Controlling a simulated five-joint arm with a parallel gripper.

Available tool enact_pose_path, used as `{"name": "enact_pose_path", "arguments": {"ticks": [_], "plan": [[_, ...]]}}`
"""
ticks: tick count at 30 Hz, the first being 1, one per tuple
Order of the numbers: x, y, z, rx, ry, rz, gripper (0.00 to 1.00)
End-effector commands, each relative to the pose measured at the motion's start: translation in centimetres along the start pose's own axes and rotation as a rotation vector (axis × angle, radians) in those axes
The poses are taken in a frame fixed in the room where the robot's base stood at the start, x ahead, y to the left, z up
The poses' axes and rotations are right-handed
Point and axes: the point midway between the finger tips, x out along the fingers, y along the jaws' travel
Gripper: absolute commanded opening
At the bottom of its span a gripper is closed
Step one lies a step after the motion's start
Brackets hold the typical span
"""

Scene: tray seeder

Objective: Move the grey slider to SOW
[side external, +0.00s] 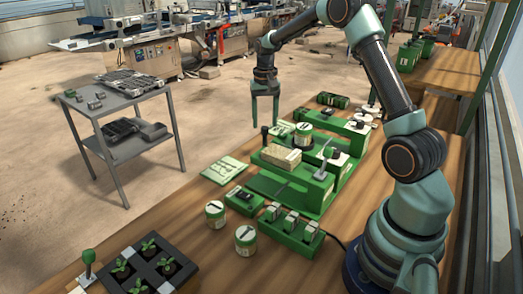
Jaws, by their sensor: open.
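My gripper (265,119) points down with its two fingers apart and nothing between them. It hangs above the far left end of the green seeder (318,193) on the wooden bench. A grey upright lever with a bar-like top (324,163) stands on the right part of the seeder and may be the grey slider; I cannot tell for sure. It is apart from my gripper, nearer the camera and to the right. A dark-knobbed post (264,133) stands just below the fingers. The SOW mark is too small to read.
A tan block (281,156) and a labelled jar (303,134) sit on the seeder. Two jars (215,213) (245,239), a green switch box (291,229) and a seedling tray (117,249) stand nearer the camera. A leaflet (225,169) lies left of the seeder.

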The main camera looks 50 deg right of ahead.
Motion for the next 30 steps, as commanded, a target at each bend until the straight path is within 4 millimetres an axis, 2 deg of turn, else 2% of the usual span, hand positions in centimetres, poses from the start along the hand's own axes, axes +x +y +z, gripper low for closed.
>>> {"name": "enact_pose_path", "arguments": {"ticks": [9,15,20,30], "plan": [[-6.6,0.0,-0.1,0.0,0.006,-0.002,0.61],[-9.2,0.0,-0.1,0.0,0.003,-0.001,0.61],[-10.0,0.0,0.0,0.0,0.002,-0.001,0.61],[-10.1,-0.1,0.1,-0.004,0.004,-0.002,0.61]]}}
